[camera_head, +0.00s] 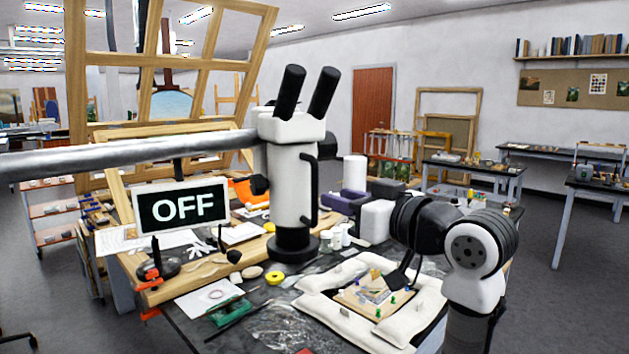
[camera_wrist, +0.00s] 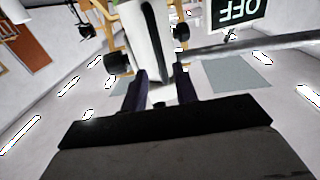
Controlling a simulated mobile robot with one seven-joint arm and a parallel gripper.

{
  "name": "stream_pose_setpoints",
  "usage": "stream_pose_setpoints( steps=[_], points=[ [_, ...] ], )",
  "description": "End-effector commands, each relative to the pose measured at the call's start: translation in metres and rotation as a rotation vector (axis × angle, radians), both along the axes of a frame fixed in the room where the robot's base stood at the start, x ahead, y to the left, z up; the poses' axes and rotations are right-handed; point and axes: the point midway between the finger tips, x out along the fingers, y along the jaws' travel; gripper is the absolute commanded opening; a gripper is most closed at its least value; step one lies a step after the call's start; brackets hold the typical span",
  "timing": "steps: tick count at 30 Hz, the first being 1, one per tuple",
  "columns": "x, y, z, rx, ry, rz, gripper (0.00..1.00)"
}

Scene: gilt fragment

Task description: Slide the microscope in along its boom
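The microscope (camera_head: 293,180) is white with black eyepieces, a black lower end and a black side handle (camera_head: 310,190). It hangs upright on the grey boom (camera_head: 130,153), which runs in from the left edge. The wrist view is upside down and shows the microscope's white body (camera_wrist: 133,28), its handle (camera_wrist: 151,40) and the boom (camera_wrist: 240,45). My gripper (camera_wrist: 160,76) is open, its two dark fingers apart, with the handle ahead of the gap. I see no grip on it.
A padded white frame with a gilt fragment (camera_head: 370,295) lies on the table to the right, near my arm. Jars (camera_head: 337,236), boxes and tools crowd the tabletop.

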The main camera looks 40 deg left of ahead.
Motion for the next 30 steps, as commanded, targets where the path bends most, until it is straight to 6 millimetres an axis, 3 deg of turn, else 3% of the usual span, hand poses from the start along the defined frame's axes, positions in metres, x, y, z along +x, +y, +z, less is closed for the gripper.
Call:
stream_pose_setpoints(
  steps=[3, 10, 23, 30],
  points=[
    [0.004, 0.026, 0.004, -0.002, 0.002, 0.002, 0.29],
    [0.01, 0.061, 0.002, 0.0, 0.001, 0.001, 0.29],
    [0.012, 0.073, 0.0, 0.001, -0.001, -0.002, 0.29],
    [0.012, 0.073, 0.0, 0.001, -0.001, -0.002, 0.02]
  ],
)
